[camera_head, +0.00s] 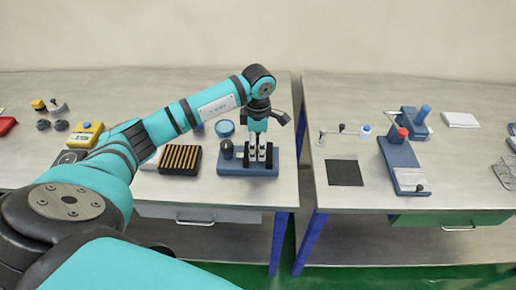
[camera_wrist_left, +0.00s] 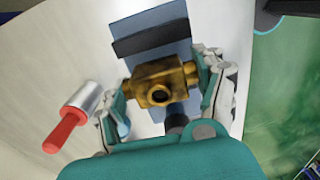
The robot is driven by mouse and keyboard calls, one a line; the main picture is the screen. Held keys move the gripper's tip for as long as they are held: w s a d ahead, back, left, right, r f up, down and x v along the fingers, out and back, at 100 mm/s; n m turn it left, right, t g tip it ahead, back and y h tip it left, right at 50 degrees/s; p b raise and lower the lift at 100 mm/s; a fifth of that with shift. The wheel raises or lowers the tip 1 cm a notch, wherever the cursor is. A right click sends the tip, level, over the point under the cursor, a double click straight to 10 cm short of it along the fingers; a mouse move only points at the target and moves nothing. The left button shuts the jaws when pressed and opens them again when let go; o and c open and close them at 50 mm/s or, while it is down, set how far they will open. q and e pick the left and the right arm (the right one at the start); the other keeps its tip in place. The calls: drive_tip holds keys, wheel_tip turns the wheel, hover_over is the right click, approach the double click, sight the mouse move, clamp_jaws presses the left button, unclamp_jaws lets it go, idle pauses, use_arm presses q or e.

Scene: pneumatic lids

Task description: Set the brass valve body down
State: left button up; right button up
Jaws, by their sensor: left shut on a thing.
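The brass valve body (camera_wrist_left: 160,83) is a block with round ports, seen in the left wrist view between the fingers of my left gripper (camera_wrist_left: 165,95). Both fingers press on its sides. In the head view my left gripper (camera_head: 257,148) points down over a blue fixture (camera_head: 230,168) near the front of the left bench, and I cannot make out the brass there. The blue fixture (camera_wrist_left: 150,35) lies behind the valve body in the wrist view. I cannot tell if the valve body touches it. My right gripper is not in view.
A red-handled tool (camera_wrist_left: 72,120) lies beside the gripper in the wrist view. A black tray with brass-coloured rods (camera_head: 180,159) sits left of the fixture. A yellow device (camera_head: 85,134) stands farther left. A gap separates the benches; the right bench holds a dark mat (camera_head: 344,173).

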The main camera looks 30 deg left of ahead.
use_arm(q)
wheel_tip(320, 180, down, 3)
drive_tip(key=shift+w+f+p, duration=0.1)
drive_tip(key=shift+p, duration=0.8)
drive_tip(key=shift+f, duration=0.1)
drive_tip(key=shift+f, duration=0.1)
drive_tip(key=o, duration=1.1)
drive_tip(key=shift+f+b, duration=0.15)
drive_tip(key=shift+b, duration=0.15)
drive_tip(key=o, duration=0.4)
drive_tip(key=shift+o, duration=0.4)
drive_tip(key=shift+r, duration=0.2)
